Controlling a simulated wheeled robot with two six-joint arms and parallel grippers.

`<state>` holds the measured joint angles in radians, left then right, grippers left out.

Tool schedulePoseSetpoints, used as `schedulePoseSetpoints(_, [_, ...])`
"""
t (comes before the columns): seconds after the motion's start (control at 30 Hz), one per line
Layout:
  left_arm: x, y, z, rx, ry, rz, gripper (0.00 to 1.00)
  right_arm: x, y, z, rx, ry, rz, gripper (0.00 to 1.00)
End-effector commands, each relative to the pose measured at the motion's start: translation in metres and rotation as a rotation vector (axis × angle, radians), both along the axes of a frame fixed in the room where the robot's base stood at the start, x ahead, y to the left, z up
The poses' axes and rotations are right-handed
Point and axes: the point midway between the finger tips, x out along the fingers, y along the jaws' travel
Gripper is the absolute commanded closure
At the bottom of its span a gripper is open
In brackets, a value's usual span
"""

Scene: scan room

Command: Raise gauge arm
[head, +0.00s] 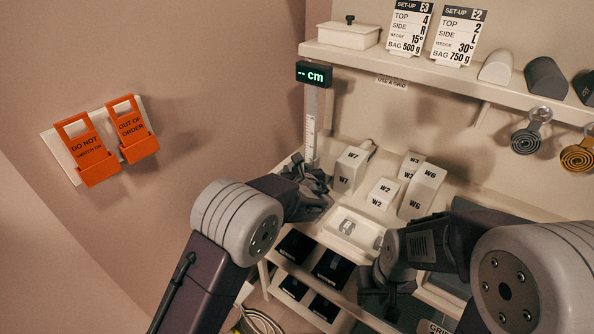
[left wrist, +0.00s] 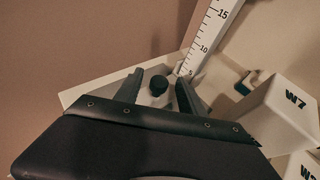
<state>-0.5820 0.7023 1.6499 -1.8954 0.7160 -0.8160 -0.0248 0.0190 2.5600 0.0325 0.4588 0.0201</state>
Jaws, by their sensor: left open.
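The gauge is a white upright ruler (head: 311,125) with a dark display (head: 314,74) reading "-- cm" at its top. In the left wrist view the ruler (left wrist: 207,42) rises behind my left gripper (left wrist: 158,93). A dark round knob (left wrist: 158,84) shows between its open fingers, apart from both; I cannot tell whether it belongs to the gauge arm. In the head view my left gripper (head: 312,190) is low at the ruler's foot and hides that part. My right gripper (head: 378,298) is low at the front, dark and partly hidden.
White wedges marked W7 (head: 350,170), W2 (head: 382,194) and W6 (head: 422,190) stand close right of my left gripper. A shelf (head: 440,83) with cards and a lidded box (head: 348,36) runs above. Orange signs (head: 86,150) hang on the left wall.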

Motion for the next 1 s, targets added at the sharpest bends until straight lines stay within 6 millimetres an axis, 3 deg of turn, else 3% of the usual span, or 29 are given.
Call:
schedulePoseSetpoints(0.07, [-0.0002, 0.0000, 0.0001, 0.000, 0.000, 0.000, 0.53, 0.0000, 0.0000, 0.0000, 0.000, 0.000, 0.000, 0.64])
schedulePoseSetpoints(0.23, [-0.0004, 0.0000, 0.0002, 0.000, 0.000, 0.000, 1.00, 0.0000, 0.0000, 0.0000, 0.000, 0.000, 0.000, 0.64])
schedulePoseSetpoints(1.0, [-0.0005, -0.0001, 0.0001, 0.000, 0.000, 0.000, 1.00, 0.0000, 0.0000, 0.0000, 0.000, 0.000, 0.000, 0.64])
